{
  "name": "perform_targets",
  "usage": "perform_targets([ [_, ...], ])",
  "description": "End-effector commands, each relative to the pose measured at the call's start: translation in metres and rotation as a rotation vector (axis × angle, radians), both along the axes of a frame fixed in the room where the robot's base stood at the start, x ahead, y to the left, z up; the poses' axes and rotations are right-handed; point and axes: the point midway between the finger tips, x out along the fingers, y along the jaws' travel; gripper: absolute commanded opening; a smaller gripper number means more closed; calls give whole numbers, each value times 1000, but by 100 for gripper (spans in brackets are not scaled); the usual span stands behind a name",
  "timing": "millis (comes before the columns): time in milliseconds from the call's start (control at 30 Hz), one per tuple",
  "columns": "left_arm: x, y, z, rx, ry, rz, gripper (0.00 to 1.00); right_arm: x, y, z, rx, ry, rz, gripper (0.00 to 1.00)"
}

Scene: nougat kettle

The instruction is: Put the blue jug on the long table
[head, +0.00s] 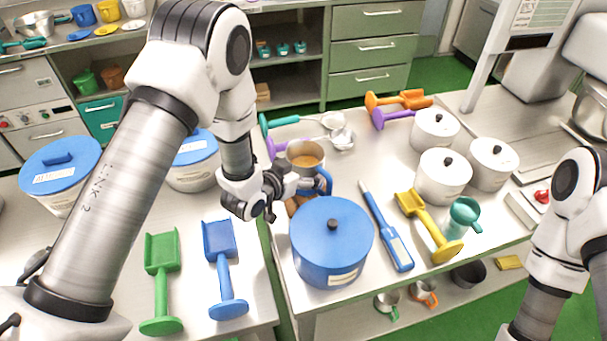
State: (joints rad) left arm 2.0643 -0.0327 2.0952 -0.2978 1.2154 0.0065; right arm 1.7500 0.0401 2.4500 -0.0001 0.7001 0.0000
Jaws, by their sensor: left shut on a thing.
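The jug (305,152) is a steel cup with a blue handle (323,181) and a brown filling. It looks upright, behind the large blue lidded pot. My left gripper (297,186) is shut on the jug by its blue handle side; the fingers partly hide the contact. The jug is over the left part of the right-hand table (340,296), which looks like the long table. I cannot tell whether its base touches the top. My right arm shows at the lower right, but its gripper is out of view.
The blue pot (331,240) stands close in front of the jug. Steel ladles (335,128) lie behind it. A blue thermometer-like tool (386,225), a yellow scoop (428,225) and white pots (443,175) are to the right. A gap separates the left table (200,300), which holds scoops.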

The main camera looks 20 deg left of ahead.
Motion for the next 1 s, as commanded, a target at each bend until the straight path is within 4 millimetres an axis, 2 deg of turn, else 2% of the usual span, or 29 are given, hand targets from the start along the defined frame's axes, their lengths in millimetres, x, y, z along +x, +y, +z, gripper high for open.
perform_targets([
  [133,0,0,-21,0,-1,0,24,0,0,6,0,0,0,97],
  [467,1,0,-27,0,-2,0,24,0,0,2,0,0,0,97],
  [500,0,0,-28,1,1,0,95,0,0,2,0,0,0,97],
  [533,0,0,-27,1,1,0,100,0,0,3,0,0,0,97],
  [900,0,0,-22,1,0,0,100,0,0,7,0,0,0,97],
  [1000,-11,4,-22,0,2,0,100,0,0,-1,0,0,0,97],
])
